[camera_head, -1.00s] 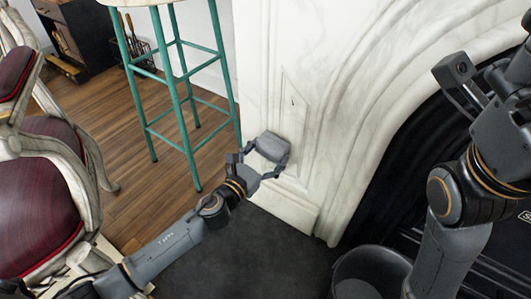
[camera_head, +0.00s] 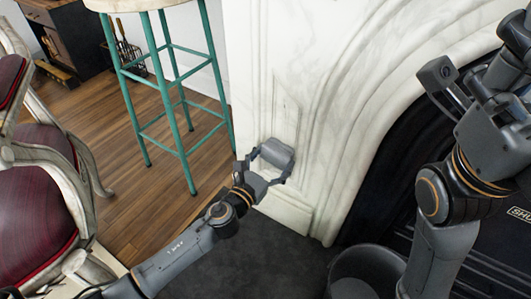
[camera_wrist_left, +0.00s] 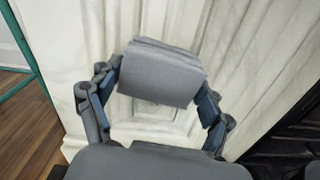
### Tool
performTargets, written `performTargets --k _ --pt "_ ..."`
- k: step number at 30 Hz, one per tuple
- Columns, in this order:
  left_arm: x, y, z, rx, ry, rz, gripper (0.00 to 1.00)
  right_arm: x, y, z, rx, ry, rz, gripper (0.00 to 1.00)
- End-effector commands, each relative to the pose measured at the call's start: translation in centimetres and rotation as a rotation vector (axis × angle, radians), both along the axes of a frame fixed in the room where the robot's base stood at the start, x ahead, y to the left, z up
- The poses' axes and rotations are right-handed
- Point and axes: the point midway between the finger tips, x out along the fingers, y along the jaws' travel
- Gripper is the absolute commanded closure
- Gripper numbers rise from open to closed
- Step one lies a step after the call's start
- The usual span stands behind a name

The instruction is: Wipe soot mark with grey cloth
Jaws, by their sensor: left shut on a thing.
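The grey cloth (camera_head: 274,156) is a folded block held at the front of my left gripper (camera_head: 268,160), close to the lower part of the white marble fireplace leg (camera_head: 262,95). In the left wrist view the cloth (camera_wrist_left: 160,72) sits between the two fingers of the left gripper (camera_wrist_left: 160,98), with marble panels behind it. I cannot tell whether the cloth touches the marble. No soot mark is clearly visible; a small thin dark line (camera_head: 283,103) shows on the panel above the cloth. My right arm is at the right of the head view; its finger state is unclear.
A teal stool (camera_head: 165,85) stands left of the fireplace leg. A red upholstered chair (camera_head: 40,200) is at the far left. A dark bucket (camera_head: 368,268) stands on the dark hearth (camera_head: 255,262) before the black fireplace opening (camera_head: 400,185).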

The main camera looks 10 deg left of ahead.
Motion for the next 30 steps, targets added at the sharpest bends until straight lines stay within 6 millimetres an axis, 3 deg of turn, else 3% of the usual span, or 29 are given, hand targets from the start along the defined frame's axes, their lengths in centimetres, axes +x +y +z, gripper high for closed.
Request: performTargets --k 8,23,30 --pt "0.1 -0.7 0.0 -0.001 0.0 0.0 0.5 0.5 0.0 -0.3 0.001 0.019 0.001 0.0" --pt "1.3 2.9 0.0 0.001 -0.002 0.004 0.5 0.6 0.0 -0.5 -0.004 0.021 -0.003 0.0" --pt "1.4 3.2 0.0 0.0 -0.001 0.002 0.5 0.2 0.0 -0.2 -0.004 0.007 -0.003 0.0"
